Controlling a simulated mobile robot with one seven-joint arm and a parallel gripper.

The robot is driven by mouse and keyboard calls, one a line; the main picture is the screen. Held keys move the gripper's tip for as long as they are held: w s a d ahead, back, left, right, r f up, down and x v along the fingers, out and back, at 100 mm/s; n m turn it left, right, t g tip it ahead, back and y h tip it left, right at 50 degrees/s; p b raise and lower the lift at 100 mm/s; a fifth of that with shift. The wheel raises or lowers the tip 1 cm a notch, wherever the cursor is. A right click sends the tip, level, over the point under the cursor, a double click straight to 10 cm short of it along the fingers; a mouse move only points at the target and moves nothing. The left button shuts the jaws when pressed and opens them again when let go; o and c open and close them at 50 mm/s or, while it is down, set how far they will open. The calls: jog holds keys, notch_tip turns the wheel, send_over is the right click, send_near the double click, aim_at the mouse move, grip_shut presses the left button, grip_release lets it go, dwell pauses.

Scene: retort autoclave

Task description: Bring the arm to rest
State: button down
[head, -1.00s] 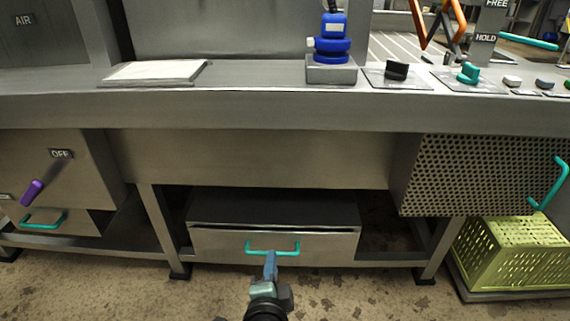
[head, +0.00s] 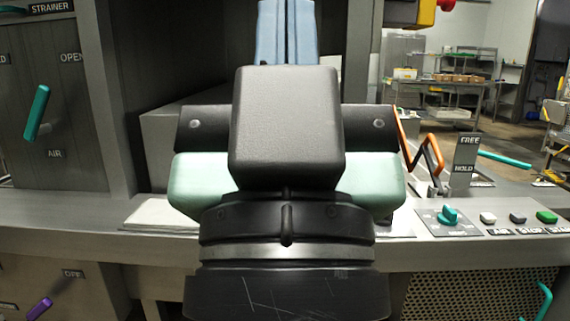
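My gripper (head: 286,30) is raised upright close in front of the head camera, seen from its back. Its black housing and pale green sides fill the middle of the view. The blue fingers point up and run to the top edge of the picture, so their tips are cut off or hard to make out. Nothing is visibly held. The gripper and wrist hide the middle of the counter and part of the machine behind.
A steel counter (head: 480,240) crosses the view behind my arm. On its right are a teal knob (head: 448,216), several push buttons and an orange linkage (head: 425,160). At left are a teal lever (head: 37,113) and a purple lever (head: 40,309). A perforated box (head: 460,296) sits below right.

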notch_tip(320, 180, up, 36)
jog(key=p, duration=3.3)
jog(key=shift+w+f, duration=0.15)
jog(key=shift+f, duration=0.1)
jog(key=shift+a, duration=0.1)
